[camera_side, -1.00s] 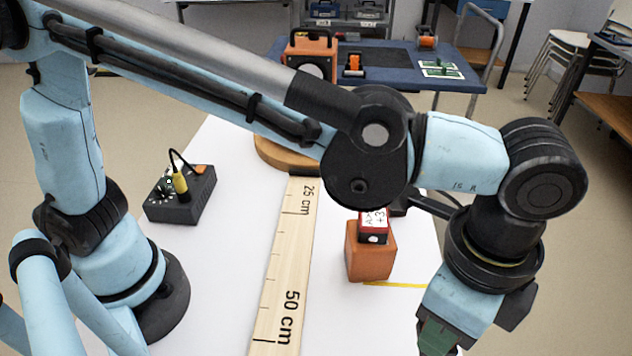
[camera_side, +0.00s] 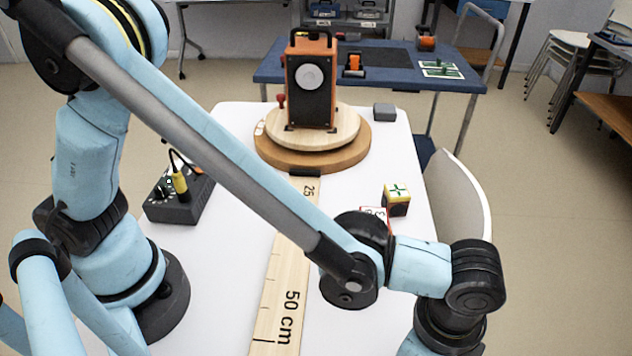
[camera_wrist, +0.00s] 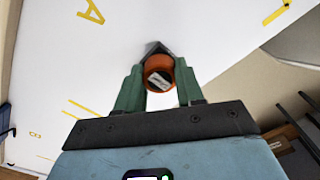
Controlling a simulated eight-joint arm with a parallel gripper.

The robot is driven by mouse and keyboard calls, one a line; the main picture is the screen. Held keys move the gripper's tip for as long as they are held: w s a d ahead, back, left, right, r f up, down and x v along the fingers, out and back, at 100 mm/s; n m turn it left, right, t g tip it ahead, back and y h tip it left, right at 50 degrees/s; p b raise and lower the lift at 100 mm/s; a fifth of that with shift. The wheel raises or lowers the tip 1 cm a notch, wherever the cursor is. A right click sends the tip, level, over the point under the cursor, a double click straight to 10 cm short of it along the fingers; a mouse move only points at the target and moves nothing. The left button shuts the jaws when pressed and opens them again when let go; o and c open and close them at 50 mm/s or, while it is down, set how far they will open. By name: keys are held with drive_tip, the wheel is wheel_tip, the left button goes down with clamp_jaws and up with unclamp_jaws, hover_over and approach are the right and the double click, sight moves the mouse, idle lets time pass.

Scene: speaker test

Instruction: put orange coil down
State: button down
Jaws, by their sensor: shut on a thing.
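The orange coil (camera_wrist: 158,64) shows in the wrist view as an orange ring with a pale, dark-marked centre. It sits between the green fingertips of my gripper (camera_wrist: 159,78), which is shut on it. A dark shape just beyond the coil is partly hidden, and I cannot tell whether the coil touches it or the white table (camera_wrist: 215,30). In the side view my gripper and the coil are out of frame, below the lower right edge.
An orange-framed speaker (camera_side: 311,90) stands on a round wooden turntable (camera_side: 270,152). A wooden ruler (camera_side: 282,285) runs along the table. A black control box (camera_side: 176,208) stands left, a yellow-and-green cube (camera_side: 396,200) right. Yellow tape marks (camera_wrist: 92,12) lie on the white surface.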

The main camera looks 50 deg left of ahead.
drive_tip(key=shift+f, duration=0.15)
drive_tip(key=c, duration=0.7)
unclamp_jaws()
wheel_tip(320, 180, up, 12)
drive_tip(key=w+a+r+n+t+h, duration=0.15)
drive_tip(key=w+a+n, duration=0.35)
drive_tip(key=a, duration=0.6)
drive_tip(key=a+n+t, duration=0.2)
drive_tip(key=a+n, duration=0.1)
drive_tip(key=a, duration=0.5)
drive_tip(key=a+f+n+t+y, duration=0.1)
drive_tip(key=a+n, duration=0.3)
drive_tip(key=a, duration=0.4)
drive_tip(key=s+a+n+t, duration=0.1)
drive_tip(key=a+n+t, duration=0.1)
drive_tip(key=a+n, duration=0.2)
drive_tip(key=shift+a+f+t+y, duration=0.1)
drive_tip(key=shift+a+t+y, duration=0.1)
drive_tip(key=shift+a, duration=0.75)
drive_tip(key=shift+a+f+t+y, duration=0.1)
drive_tip(key=shift+a+t, duration=0.05)
drive_tip(key=shift+a, duration=0.8)
